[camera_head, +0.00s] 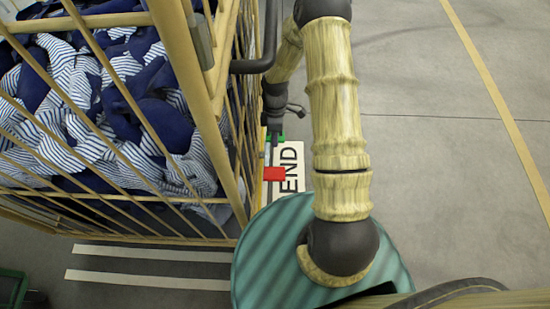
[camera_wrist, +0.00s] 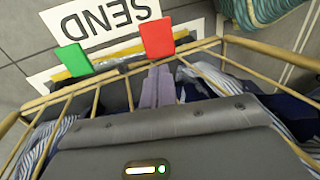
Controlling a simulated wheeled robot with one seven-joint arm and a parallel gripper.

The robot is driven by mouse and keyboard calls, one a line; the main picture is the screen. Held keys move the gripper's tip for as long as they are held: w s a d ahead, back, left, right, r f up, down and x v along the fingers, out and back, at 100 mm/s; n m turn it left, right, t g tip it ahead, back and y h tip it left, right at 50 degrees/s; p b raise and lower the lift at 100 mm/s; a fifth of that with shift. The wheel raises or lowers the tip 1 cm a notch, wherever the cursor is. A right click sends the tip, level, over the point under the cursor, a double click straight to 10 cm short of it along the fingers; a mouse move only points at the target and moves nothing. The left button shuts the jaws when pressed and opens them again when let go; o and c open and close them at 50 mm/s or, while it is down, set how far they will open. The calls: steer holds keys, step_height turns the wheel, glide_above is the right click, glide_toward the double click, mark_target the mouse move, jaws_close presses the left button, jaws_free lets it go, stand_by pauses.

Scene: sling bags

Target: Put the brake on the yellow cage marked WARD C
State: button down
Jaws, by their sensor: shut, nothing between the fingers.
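The yellow cage (camera_head: 190,75) fills the left of the head view and holds navy and striped cloth. No WARD C lettering can be read. Low at its right side are a red pedal (camera_head: 274,174) and a green pedal (camera_head: 280,139). The wrist view shows the red pedal (camera_wrist: 157,38) just beyond the fingertips and the green pedal (camera_wrist: 73,58) to their left. My gripper (camera_wrist: 160,68) is shut and empty, its grey-purple fingers pointing at the red pedal's lower edge. In the head view my gripper (camera_head: 268,150) is low beside the cage. Whether it touches the pedal I cannot tell.
A white floor sign (camera_head: 291,165) reading SEND, partly hidden in the head view, lies beside the cage. A dark bar (camera_head: 268,40) stands out from the cage's side. White stripes (camera_head: 150,279) mark the floor in front. The grey floor at right is clear, crossed by a yellow line (camera_head: 490,85).

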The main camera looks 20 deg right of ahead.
mark_target(275, 173)
steer(key=b+x, duration=0.6)
steer(key=x, duration=0.7)
steer(key=shift+d+f, duration=0.1)
steer(key=shift+f, duration=0.3)
